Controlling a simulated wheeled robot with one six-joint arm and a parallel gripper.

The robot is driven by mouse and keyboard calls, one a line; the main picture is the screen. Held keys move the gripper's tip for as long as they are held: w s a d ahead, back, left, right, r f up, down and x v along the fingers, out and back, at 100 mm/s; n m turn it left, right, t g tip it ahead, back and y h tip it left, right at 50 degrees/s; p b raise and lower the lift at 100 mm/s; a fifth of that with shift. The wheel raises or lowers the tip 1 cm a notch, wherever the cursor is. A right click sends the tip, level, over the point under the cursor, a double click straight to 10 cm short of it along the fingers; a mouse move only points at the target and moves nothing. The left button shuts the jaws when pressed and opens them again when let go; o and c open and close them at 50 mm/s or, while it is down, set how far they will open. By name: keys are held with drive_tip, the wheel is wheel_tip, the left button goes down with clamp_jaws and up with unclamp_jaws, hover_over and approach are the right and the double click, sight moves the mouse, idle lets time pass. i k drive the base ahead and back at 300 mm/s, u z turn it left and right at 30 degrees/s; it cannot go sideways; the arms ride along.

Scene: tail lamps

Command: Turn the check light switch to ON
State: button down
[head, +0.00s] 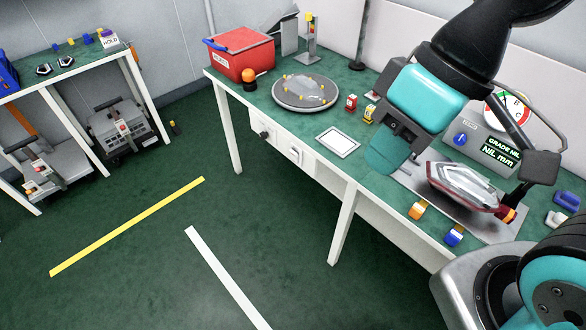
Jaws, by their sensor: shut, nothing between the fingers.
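My gripper (386,160) hangs over the right half of the green workbench (300,97), its fingers pointing down and slightly left. It is shut and empty, left of the tail lamp (465,186) that lies on a grey plate. Which control is the check light switch cannot be told for sure. A white rocker-like switch (296,155) and a black knob (264,134) sit on the bench's front panel, left of and apart from my gripper. A blue knob (460,138) is on the grey gauge box (488,150) behind the lamp. Any ON marking is too small to read.
A round grey turntable (306,93), a red box (240,55), a white framed pad (338,142) and small red and yellow blocks (369,114) stand on the bench. Orange and blue clips (417,210) lie near its front edge. The floor in front is clear.

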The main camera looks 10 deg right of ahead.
sight(294, 156)
drive_tip(key=k, duration=0.3)
drive_tip(key=u, duration=1.8)
drive_tip(key=i, duration=3.1)
drive_tip(key=z, duration=3.2)
